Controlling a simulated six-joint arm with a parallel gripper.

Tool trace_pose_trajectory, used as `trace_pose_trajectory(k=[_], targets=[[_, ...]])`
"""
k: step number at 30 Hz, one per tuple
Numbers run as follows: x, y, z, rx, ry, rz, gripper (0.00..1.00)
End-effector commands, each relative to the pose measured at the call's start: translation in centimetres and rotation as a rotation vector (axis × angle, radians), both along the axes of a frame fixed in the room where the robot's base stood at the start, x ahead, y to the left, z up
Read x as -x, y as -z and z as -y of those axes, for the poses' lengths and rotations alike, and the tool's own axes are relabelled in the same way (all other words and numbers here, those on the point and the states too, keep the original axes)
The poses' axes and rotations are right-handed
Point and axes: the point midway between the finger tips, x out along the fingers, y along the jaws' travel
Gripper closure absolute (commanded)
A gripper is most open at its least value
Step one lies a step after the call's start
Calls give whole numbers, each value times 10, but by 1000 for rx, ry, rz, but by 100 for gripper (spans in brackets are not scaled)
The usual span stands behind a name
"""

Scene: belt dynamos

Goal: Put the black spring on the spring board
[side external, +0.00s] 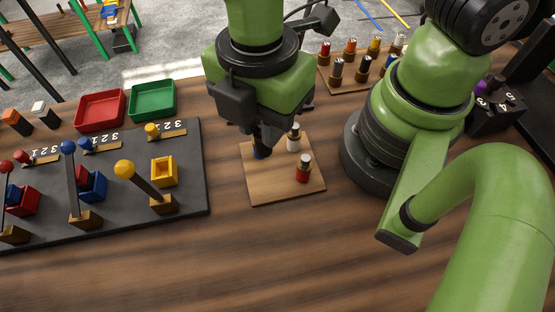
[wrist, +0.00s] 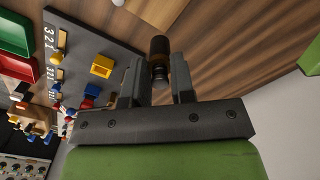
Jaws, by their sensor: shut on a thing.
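My gripper (side external: 264,148) points down over the left back part of a small light wooden board (side external: 262,187), which I take as the spring board. In the wrist view my gripper (wrist: 159,82) is shut on a dark cylinder with a brownish end, seemingly the black spring (wrist: 159,48). In the side view the gripper mostly hides it, so I cannot tell whether it touches the board. A white-topped piece (side external: 294,139) and a red piece (side external: 304,169) stand upright on the board. A bluish piece (side external: 258,153) shows beside the fingertips.
A dark panel (side external: 115,205) with levers and coloured blocks lies to the left. Red (side external: 101,111) and green (side external: 153,101) trays stand behind it. A rack (side external: 340,88) with several upright cylinders is at the back right. The front table is clear.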

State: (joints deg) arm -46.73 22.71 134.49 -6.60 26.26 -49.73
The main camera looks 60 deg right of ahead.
Motion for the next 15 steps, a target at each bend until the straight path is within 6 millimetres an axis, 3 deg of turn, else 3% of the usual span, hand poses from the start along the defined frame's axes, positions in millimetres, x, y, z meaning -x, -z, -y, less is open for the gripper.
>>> trace_pose_trajectory(k=[6,15], targets=[[2,39,1,8,-8,-8,100],[2,68,0,3,-5,-5,100]])
